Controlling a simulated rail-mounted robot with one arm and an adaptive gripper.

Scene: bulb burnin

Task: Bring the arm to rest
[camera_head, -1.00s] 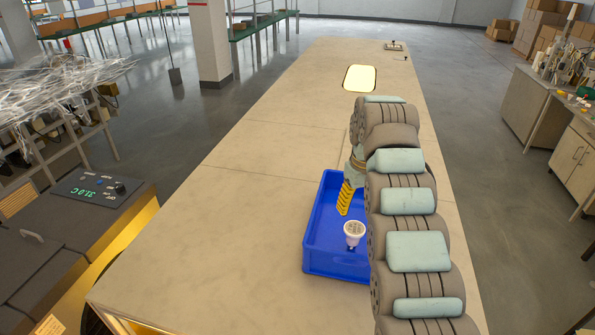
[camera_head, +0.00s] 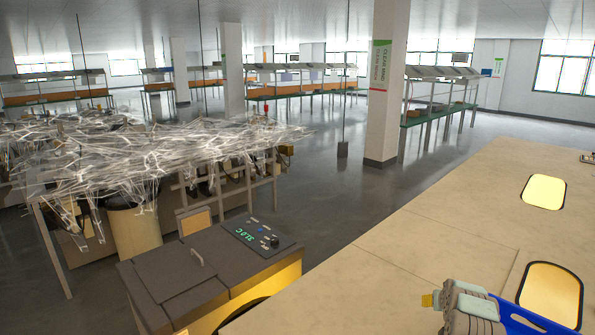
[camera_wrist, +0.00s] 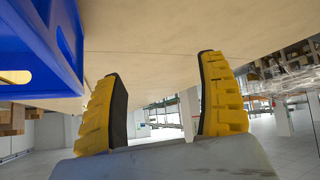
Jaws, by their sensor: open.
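My gripper (camera_wrist: 160,66) is open in the wrist view. Its two yellow ribbed fingers stand wide apart with nothing between them. The wrist view looks upside down, with the pale tabletop (camera_wrist: 165,30) at the top. In the head view part of my arm shows at the lower right corner, with a yellow finger piece (camera_head: 428,300) at its left end. The blue bin (camera_head: 540,322) is just right of it, mostly cut off by the frame. The bin's wall (camera_wrist: 42,50) also fills the upper left of the wrist view. The bin's contents are hidden.
The long table (camera_head: 400,260) is bare to the left of my arm. Two glowing yellow panels (camera_head: 545,191) are set in its top. A dark machine with a green display (camera_head: 246,234) stands left, before a table heaped with tangled clear strands (camera_head: 150,150).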

